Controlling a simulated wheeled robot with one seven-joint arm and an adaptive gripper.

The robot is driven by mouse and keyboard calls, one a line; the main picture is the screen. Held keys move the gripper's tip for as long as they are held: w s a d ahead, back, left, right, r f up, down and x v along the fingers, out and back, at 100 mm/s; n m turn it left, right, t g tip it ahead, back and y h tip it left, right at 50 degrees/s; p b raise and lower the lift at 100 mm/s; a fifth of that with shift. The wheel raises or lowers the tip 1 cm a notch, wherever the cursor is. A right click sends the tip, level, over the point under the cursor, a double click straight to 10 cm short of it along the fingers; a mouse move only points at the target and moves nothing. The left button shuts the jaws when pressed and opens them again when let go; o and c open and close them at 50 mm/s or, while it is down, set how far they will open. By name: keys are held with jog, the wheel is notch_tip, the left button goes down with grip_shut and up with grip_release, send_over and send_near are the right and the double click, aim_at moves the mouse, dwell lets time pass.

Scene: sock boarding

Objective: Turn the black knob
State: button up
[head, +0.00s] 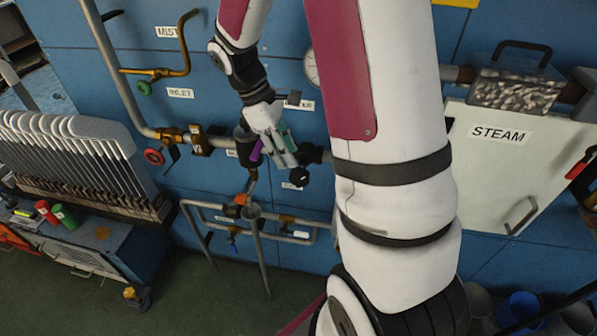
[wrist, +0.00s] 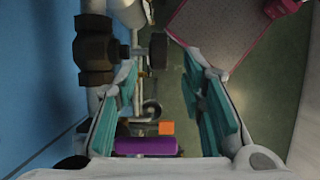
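The black knob (wrist: 158,47) shows in the wrist view as a short dark cylinder on a stem beside a dark valve body (wrist: 95,52). In the head view a black knob (head: 299,178) sits just below my gripper (head: 283,155), near the wall piping. My gripper (wrist: 161,70) is open, with its teal finger pads apart. In the wrist view the knob appears between and beyond the fingertips, nearer the left one. I see no clear contact. A purple piece (wrist: 145,147) shows low between the fingers.
Pipes and valves line the blue wall around my gripper, including a red-wheeled valve (head: 154,157) and an orange-handled valve (head: 240,200). A white STEAM panel (head: 505,165) is at the right. Sock boards (head: 80,155) stand at the left. Open floor (head: 185,285) lies below.

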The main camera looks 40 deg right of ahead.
aim_at(298, 170)
jog(key=x, duration=0.8)
jog(key=shift+p, duration=0.3)
jog(key=shift+r, duration=0.1)
grip_shut()
